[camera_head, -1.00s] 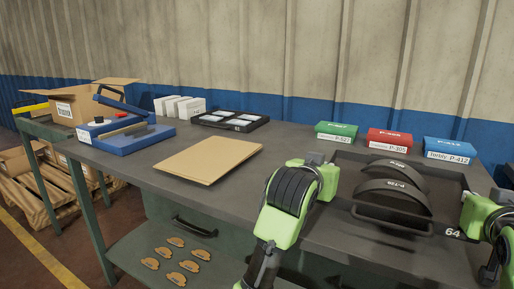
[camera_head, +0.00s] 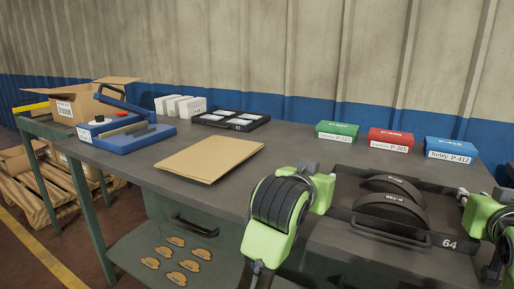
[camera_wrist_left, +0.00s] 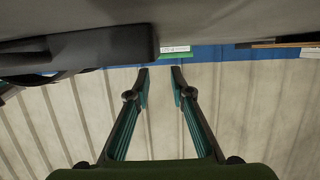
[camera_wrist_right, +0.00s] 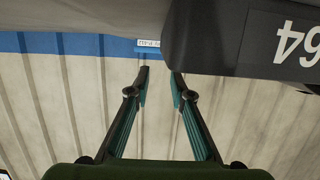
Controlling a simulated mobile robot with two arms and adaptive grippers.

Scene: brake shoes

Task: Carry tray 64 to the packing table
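Tray 64 (camera_head: 425,241) is a dark tray with a white 64 on its front wall and a handle bar across the front. It is at the right of the head view and holds curved dark brake shoes (camera_head: 392,207). My left gripper (camera_head: 326,186) is at its left end and my right gripper (camera_head: 470,202) at its right end. The packing table cannot be identified for certain.
The grey worktable (camera_head: 300,145) carries green (camera_head: 338,131), red (camera_head: 391,140) and blue (camera_head: 450,150) boxes behind the tray. A cardboard sheet (camera_head: 210,158), black case (camera_head: 232,121) and blue fixture (camera_head: 125,138) lie left. An open carton (camera_head: 85,102) stands at far left.

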